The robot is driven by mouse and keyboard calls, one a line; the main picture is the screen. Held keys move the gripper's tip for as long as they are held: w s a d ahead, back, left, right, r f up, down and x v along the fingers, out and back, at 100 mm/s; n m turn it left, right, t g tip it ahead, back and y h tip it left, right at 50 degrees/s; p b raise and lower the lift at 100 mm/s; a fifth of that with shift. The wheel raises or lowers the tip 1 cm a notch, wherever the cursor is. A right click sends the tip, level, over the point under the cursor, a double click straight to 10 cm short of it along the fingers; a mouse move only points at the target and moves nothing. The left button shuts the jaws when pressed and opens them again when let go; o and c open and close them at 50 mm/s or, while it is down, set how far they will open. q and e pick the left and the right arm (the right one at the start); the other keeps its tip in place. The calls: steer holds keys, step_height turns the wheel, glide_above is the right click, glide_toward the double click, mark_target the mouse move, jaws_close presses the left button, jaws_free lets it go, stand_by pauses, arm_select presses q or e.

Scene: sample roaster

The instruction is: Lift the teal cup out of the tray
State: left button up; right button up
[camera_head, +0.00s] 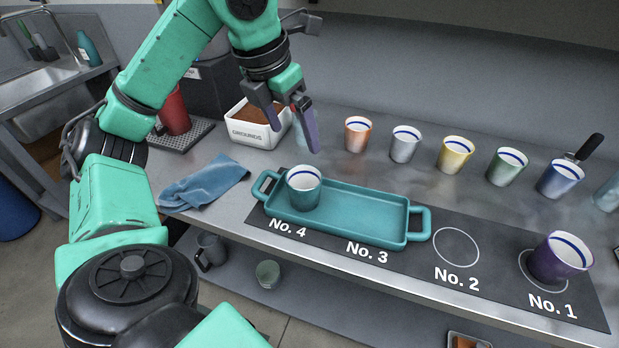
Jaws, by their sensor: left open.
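The teal cup (304,188) stands upright in the left end of the teal tray (365,213), with its white inside and blue ring facing up. The tray lies on the dark mat over the No. 4 and No. 3 places. My left gripper (294,142) is open and empty. It hangs above and behind the cup, apart from it, with its fingers pointing down. My right gripper is not in view.
A row of cups, from orange (357,134) to blue (559,179), stands behind the tray. A purple cup (560,258) stands at No. 1. The No. 2 circle (456,247) is empty. A grounds box (254,130) and a blue cloth (206,184) lie left.

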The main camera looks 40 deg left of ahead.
arm_select(q)
step_height(320, 180, down, 4)
steer(key=b, duration=0.5)
glide_toward(308, 187)
steer(key=shift+s+d+f, duration=0.35)
steer(key=shift+d+f, duration=0.2)
steer(key=shift+d, duration=0.2)
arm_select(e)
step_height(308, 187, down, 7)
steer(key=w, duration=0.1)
arm_select(q)
steer(key=b+x, duration=0.1)
steer(key=x, duration=0.5)
steer(key=shift+w+a+f, duration=0.1)
steer(key=shift+f, duration=0.2)
steer(key=shift+r, duration=0.1)
steer(key=c, duration=1.3)
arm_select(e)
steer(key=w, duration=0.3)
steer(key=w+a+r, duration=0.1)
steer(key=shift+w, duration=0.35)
